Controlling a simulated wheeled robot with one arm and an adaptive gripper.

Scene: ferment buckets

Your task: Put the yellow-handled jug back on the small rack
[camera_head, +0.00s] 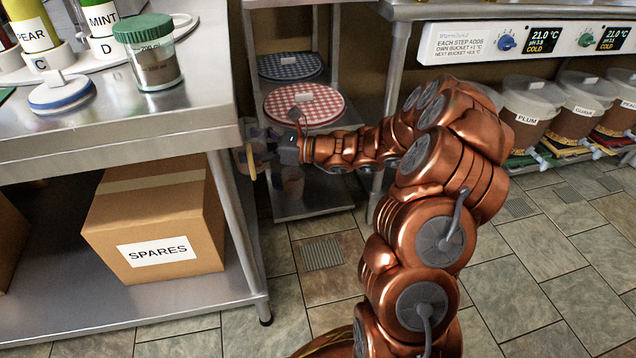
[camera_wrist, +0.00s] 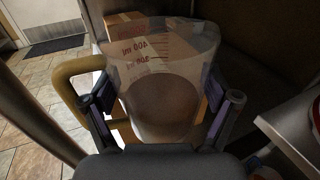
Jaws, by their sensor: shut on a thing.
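My gripper (camera_head: 272,146) is at the right corner of the metal table, partly hidden by my arm. In the wrist view my gripper (camera_wrist: 160,118) is shut around a clear jug (camera_wrist: 165,62) with red volume markings. Its yellow handle (camera_wrist: 72,75) sticks out to the left of the fingers. A brownish shape shows inside or through the jug; I cannot tell which. In the head view the yellow handle (camera_head: 250,161) shows beside the table leg. I cannot tell which of the racks is the small one.
The metal table (camera_head: 110,130) holds a green-lidded jar (camera_head: 155,62) and a blue-rimmed lid (camera_head: 60,92). A SPARES box (camera_head: 160,225) stands on its lower shelf. Red (camera_head: 303,103) and blue (camera_head: 290,66) checkered lids lie on shelves behind my gripper. Tiled floor is open in front.

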